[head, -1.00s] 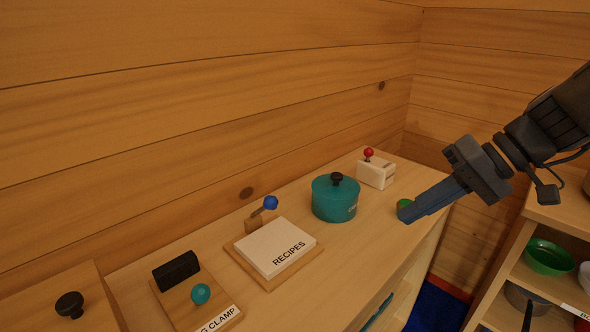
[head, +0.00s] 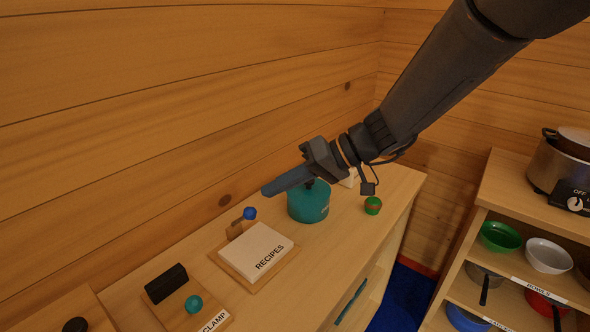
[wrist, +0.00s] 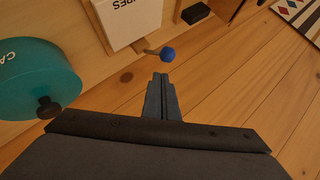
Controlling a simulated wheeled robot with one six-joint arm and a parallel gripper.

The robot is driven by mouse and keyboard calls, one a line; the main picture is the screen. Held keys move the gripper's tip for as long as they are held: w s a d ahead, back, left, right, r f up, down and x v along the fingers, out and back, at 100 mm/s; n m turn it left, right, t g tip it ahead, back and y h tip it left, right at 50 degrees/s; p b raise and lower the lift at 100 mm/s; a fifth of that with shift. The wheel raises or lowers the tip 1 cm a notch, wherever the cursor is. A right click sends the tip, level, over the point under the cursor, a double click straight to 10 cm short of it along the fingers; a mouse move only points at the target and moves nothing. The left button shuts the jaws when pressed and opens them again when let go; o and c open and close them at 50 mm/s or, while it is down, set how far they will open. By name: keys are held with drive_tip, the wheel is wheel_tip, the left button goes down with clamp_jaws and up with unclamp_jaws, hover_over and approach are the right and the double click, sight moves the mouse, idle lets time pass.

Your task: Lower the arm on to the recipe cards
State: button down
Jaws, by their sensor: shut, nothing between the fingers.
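The recipe cards (head: 250,250) are a white stack marked RECIPES on a wooden base (head: 283,268) on the counter. A thin arm with a blue ball (head: 249,213) on its end rises from a wooden block (head: 236,230) behind the cards and stands raised, clear of them. In the wrist view the blue ball (wrist: 168,54) lies just beyond my fingertips, with the cards (wrist: 125,18) up and to the left. My gripper (head: 266,191) is shut and empty, above and to the right of the ball in the head view. I see no contact.
A teal lidded pot (head: 310,204) stands right of the cards, partly behind my gripper. A green item (head: 373,205) stands farther right. A clamp board with a black block (head: 166,283) and teal ball (head: 193,304) lies left. The wooden wall is close behind.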

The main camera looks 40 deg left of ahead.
drive_tip(key=shift+s+d+f+p, duration=0.1)
drive_tip(key=shift+s+f+p, duration=0.5)
drive_tip(key=shift+s+f, duration=0.65)
